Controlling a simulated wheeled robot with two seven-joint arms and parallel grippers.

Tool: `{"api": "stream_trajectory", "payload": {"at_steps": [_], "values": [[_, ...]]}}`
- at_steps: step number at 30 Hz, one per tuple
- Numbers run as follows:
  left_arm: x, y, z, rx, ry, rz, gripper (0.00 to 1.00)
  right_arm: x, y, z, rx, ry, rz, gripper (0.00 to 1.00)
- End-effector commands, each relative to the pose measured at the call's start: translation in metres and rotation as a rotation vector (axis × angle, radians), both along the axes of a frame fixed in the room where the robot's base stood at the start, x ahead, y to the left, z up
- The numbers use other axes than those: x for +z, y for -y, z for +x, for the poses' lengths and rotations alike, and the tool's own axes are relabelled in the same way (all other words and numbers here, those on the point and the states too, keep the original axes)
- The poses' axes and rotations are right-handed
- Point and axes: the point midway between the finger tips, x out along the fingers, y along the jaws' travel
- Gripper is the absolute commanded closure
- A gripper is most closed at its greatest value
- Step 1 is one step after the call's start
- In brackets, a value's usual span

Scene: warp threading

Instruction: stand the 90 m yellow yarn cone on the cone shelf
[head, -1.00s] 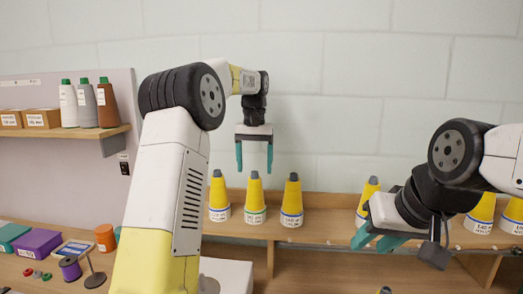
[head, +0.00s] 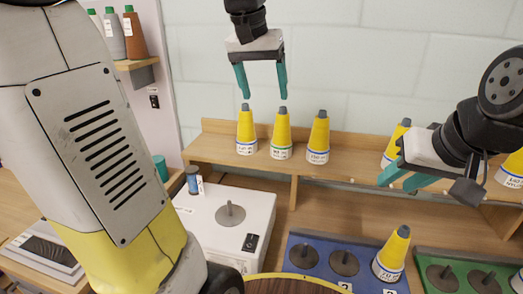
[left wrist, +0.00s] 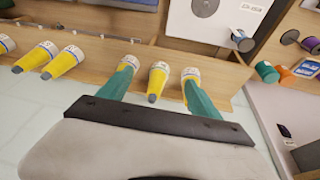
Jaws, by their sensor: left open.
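Several yellow yarn cones with grey tips stand upright on the wooden cone shelf (head: 345,174): a left one (head: 246,132), a middle one (head: 281,136), a third one (head: 318,138), and others further right. Another yellow cone (head: 392,256) stands on the blue mat. Labels are too small to tell which is 90 m. My left gripper (head: 264,96) is open and empty, with its fingertips just above the left and middle cones in the head view. In the left wrist view a cone (left wrist: 158,80) shows between its fingers. My right gripper (head: 405,182) is open, in front of a shelf cone (head: 394,146).
A white box (head: 226,220) with a grey spindle disc and a small dark spool (head: 193,180) stands below the shelf. The blue mat (head: 316,246) and green mat (head: 424,258) carry dark discs.

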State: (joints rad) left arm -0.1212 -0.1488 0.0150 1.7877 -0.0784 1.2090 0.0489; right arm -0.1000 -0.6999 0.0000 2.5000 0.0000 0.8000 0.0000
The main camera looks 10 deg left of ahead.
Motion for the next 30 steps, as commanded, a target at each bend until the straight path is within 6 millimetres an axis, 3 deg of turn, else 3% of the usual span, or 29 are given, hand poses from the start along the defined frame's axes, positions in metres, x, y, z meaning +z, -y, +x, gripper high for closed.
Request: {"api": "stream_trajectory", "payload": {"at_steps": [1, 6, 12, 17, 30], "values": [[-0.008, -0.002, -0.027, 0.003, 0.032, -0.013, 0.26, 0.0, 0.0, 0.0, 0.0, 0.0, 0.0, 0.64], [-0.048, -0.001, -0.094, 0.01, 0.139, -0.053, 0.26, 0.0, 0.0, 0.0, 0.0, 0.0, 0.0, 0.64], [-0.09, 0.003, -0.14, 0.021, 0.22, -0.083, 0.26, 0.0, 0.0, 0.0, 0.0, 0.0, 0.0, 0.64], [-0.102, 0.004, -0.151, 0.025, 0.238, -0.09, 0.26, 0.0, 0.0, 0.0, 0.0, 0.0, 0.0, 0.64], [-0.102, 0.004, -0.15, 0.024, 0.236, -0.089, 0.26, 0.0, 0.0, 0.0, 0.0, 0.0, 0.0, 0.64]]}}
